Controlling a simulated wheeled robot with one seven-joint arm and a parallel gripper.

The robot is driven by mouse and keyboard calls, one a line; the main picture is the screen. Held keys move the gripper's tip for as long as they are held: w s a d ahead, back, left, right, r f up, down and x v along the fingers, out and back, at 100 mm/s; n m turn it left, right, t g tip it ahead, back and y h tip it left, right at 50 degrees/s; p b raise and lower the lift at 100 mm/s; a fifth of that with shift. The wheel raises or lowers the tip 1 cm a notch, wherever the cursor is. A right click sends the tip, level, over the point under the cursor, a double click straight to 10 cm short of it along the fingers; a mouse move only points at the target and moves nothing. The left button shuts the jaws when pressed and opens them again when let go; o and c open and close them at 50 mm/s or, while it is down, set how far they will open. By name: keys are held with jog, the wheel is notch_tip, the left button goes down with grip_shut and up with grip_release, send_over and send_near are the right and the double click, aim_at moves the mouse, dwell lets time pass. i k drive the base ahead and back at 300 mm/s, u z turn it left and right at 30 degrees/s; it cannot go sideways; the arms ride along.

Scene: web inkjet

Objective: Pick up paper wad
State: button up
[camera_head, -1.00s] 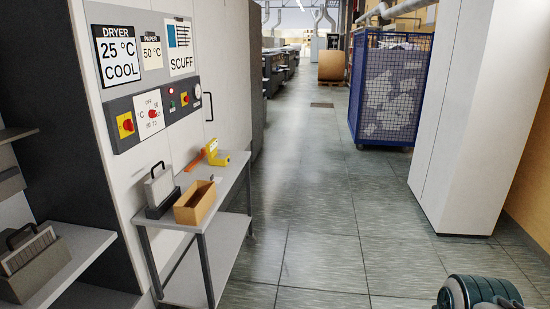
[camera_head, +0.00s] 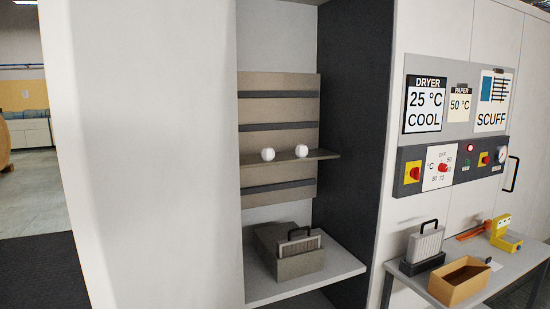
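Two small white balls rest side by side on a narrow shelf inside an open bay of the white cabinet; they look like paper wads. The left paper wad (camera_head: 268,154) and the right paper wad (camera_head: 302,150) sit apart from each other on the narrow shelf (camera_head: 322,155). My gripper is not in view.
Below, a grey box with a handle (camera_head: 290,256) stands on a lower shelf (camera_head: 335,268). At right, a side table (camera_head: 412,281) holds an open cardboard box (camera_head: 460,280), a handled block (camera_head: 424,245) and a yellow device (camera_head: 502,232). A control panel (camera_head: 455,165) is above it.

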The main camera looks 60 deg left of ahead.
aim_at(267, 154)
jog(key=u, duration=1.55)
jog(key=i, duration=1.55)
jog(key=u, duration=0.4)
jog(key=i, duration=0.9)
jog(key=u, duration=0.65)
